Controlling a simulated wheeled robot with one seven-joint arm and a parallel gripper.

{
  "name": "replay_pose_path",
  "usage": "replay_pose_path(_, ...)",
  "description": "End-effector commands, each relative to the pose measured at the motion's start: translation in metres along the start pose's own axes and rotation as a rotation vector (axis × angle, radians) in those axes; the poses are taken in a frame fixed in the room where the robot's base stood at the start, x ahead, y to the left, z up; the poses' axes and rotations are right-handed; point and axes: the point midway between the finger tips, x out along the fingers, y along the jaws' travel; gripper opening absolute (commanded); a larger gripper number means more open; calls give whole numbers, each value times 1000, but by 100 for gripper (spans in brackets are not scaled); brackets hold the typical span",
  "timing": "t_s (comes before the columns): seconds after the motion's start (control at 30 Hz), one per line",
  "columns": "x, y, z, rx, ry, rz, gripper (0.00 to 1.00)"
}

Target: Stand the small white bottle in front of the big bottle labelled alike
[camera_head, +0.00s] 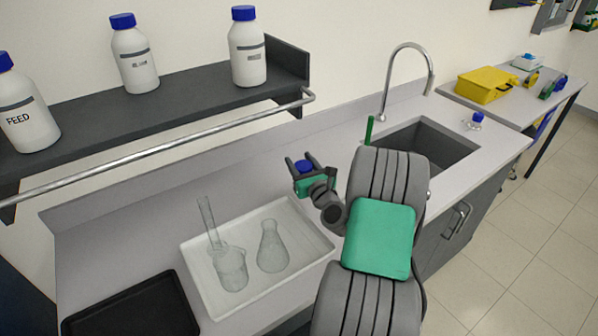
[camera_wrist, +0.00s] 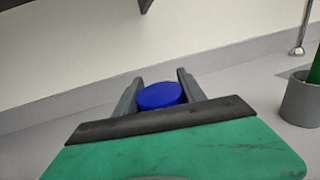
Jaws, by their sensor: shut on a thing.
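My gripper (camera_head: 306,167) is shut on the small bottle, of which the blue cap (camera_head: 304,166) shows between the fingers. The blue cap also shows in the wrist view (camera_wrist: 161,96); the bottle's body and label are hidden. It is held above the counter, to the right of the white tray. Three big white bottles with blue caps stand on the dark shelf: one labelled FEED (camera_head: 24,112) at the left, a middle one (camera_head: 134,58) with a label too small to read surely, and a right one (camera_head: 247,52) whose label is unreadable.
A rail (camera_head: 160,152) runs along the front of the shelf (camera_head: 190,88). A tap (camera_head: 408,46) and sink (camera_head: 432,150) are at the right. A grey cup (camera_wrist: 300,100) stands at the right.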

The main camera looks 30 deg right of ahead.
Motion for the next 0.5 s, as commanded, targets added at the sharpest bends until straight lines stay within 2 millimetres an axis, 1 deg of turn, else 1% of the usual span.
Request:
replay_pose_path(0.07,6,-2,-9,1,0,0,2)
replay_pose_path(0.17,6,-3,-28,3,3,-1,2)
replay_pose_path(0.23,6,-3,-36,2,1,0,2)
replay_pose_path(0.5,6,-2,-38,-1,-1,0,2)
